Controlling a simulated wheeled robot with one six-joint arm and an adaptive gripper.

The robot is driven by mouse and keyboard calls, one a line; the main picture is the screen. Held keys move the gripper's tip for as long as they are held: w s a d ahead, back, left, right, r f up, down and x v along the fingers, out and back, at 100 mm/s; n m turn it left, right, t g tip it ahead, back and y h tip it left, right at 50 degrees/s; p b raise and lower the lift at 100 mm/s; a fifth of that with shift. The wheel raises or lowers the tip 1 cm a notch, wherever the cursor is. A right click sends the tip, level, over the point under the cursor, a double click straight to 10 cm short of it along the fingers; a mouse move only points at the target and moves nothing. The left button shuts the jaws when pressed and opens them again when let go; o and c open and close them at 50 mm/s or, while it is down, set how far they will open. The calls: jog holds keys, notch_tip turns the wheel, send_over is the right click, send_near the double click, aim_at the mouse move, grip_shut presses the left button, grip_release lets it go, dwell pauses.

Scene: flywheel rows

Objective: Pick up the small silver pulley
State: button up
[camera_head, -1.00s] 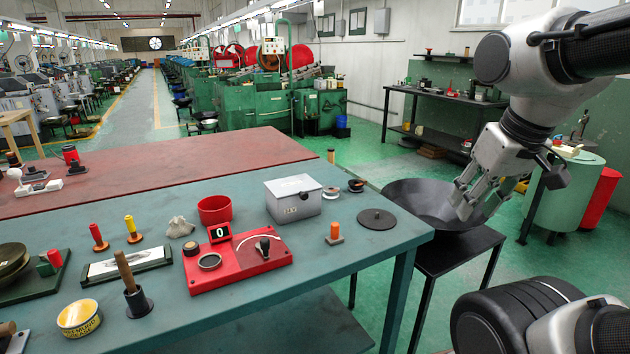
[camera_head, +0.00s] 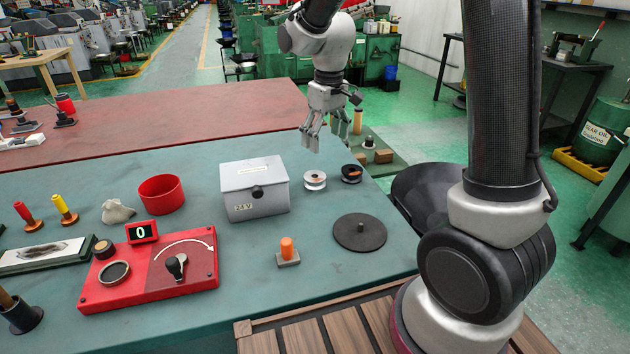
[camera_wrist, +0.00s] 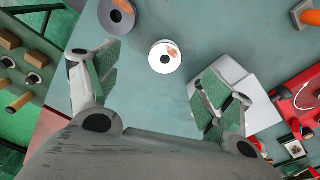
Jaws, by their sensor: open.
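The small silver pulley (camera_head: 315,180) stands on the teal table, right of the grey 24 V box (camera_head: 254,188). It shows a copper-coloured patch on its top. My gripper (camera_head: 324,138) is open and empty, pointing down above the table just behind and above the pulley. In the wrist view the silver pulley (camera_wrist: 165,57) lies ahead of the gap between my open fingers (camera_wrist: 150,90), apart from both. A dark pulley (camera_head: 351,173) stands close on its right; it also shows in the wrist view (camera_wrist: 117,15).
The grey box also shows near one finger in the wrist view (camera_wrist: 262,95). A dark disc with a peg (camera_head: 359,232), an orange-knobbed piece (camera_head: 288,253) and a red panel (camera_head: 150,272) lie nearer. The red-brown table (camera_head: 180,120) behind is mostly clear.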

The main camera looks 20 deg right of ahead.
send_over(314, 176)
notch_tip(314, 176, down, 5)
jog(key=shift+n+g, duration=0.3)
jog(key=shift+n, duration=0.1)
jog(key=f, duration=0.7)
jog(key=shift+s+a+f, duration=0.15)
jog(key=shift+s+f, duration=0.15)
jog(key=c, duration=1.2)
